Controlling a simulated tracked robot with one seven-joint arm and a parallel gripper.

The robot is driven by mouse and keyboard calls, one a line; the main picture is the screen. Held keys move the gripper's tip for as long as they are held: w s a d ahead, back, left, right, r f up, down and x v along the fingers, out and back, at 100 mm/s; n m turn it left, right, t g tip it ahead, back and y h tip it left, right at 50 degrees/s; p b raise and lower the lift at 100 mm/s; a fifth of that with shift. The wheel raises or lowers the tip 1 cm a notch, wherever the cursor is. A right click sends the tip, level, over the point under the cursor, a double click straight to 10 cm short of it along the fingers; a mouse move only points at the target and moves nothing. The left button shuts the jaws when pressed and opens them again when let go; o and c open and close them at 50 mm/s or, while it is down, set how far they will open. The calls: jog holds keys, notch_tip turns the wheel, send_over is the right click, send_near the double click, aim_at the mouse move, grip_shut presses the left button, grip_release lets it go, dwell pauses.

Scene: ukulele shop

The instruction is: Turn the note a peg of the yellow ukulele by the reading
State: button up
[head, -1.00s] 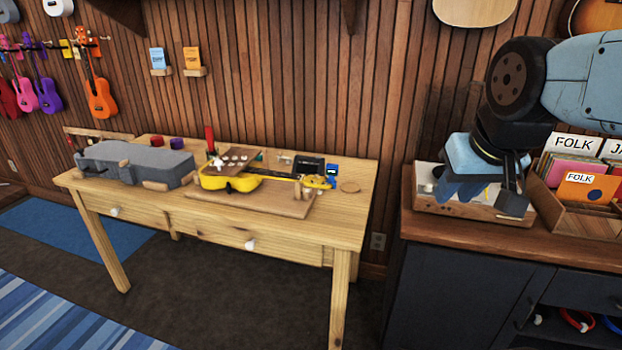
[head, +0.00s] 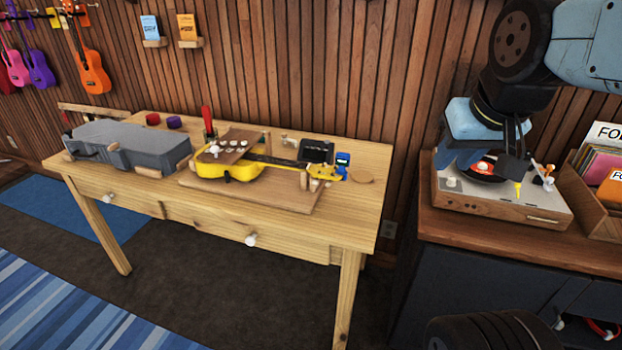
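The yellow ukulele (head: 241,173) lies on a wooden board on the workbench in the head view. Its neck runs right to a yellow headstock (head: 325,172). A small blue device with a lit screen (head: 343,160), perhaps the tuner, is at the headstock; its reading is too small to make out. The pegs are too small to tell apart. A brown card with white knobs (head: 229,147) covers part of the ukulele's body. My gripper (head: 490,160) hangs at the right, in front of the record player and well away from the ukulele. Its finger opening is unclear.
A grey instrument case (head: 130,145) lies on the left of the workbench (head: 368,200). A red-handled tool (head: 208,120) stands behind the ukulele. A record player (head: 540,206) and record crate (head: 600,205) stand on the right cabinet.

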jog(key=w+d+f+n+g+h, duration=0.2)
jog(key=w+f+n+g+h, duration=0.4)
jog(key=f, duration=0.3)
jog(key=n+t, duration=1.7)
jog(key=n, duration=0.9)
send_near(314, 183)
jog(key=x, duration=0.9)
jog(key=shift+w, duration=0.25)
jog(key=shift+c, duration=0.4)
